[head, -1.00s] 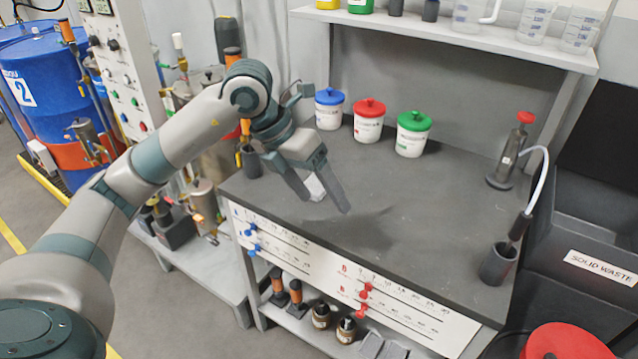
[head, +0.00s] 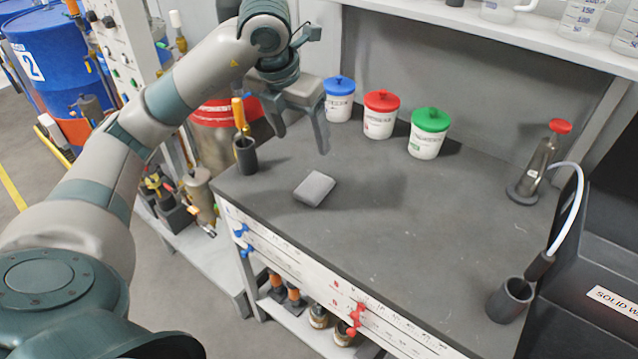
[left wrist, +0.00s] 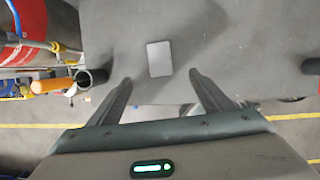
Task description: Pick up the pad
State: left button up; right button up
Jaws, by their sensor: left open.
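The pad (head: 314,188) is a small grey rectangular block lying flat on the dark grey workbench (head: 400,240), near its left end. In the left wrist view the pad (left wrist: 159,58) lies ahead of the fingertips, between their lines, with bare bench around it. My left gripper (head: 301,144) is open and empty above the bench, up and behind the pad in the head view. Its two fingers also show spread in the left wrist view (left wrist: 160,78). Nothing touches the pad. My right gripper is not in view.
Tubs with blue (head: 339,98), red (head: 381,114) and green (head: 429,132) lids stand along the back. A dark cup (head: 245,155) holding a tool stands at the left edge. A pump bottle (head: 535,165) and another cup (head: 510,300) stand right. The bench middle is clear.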

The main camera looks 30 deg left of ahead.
pick_arm(q)
jog(key=p, duration=0.1)
send_near(314, 185)
jog(key=p+x, duration=0.1)
jog(key=x, duration=0.2)
jog(key=shift+w+d, duration=0.15)
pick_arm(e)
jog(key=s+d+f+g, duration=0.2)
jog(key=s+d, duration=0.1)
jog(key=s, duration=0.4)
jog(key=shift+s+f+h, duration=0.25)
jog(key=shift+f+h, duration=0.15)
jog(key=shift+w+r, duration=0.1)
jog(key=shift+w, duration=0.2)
pick_arm(q)
jog(key=shift+f, duration=0.15)
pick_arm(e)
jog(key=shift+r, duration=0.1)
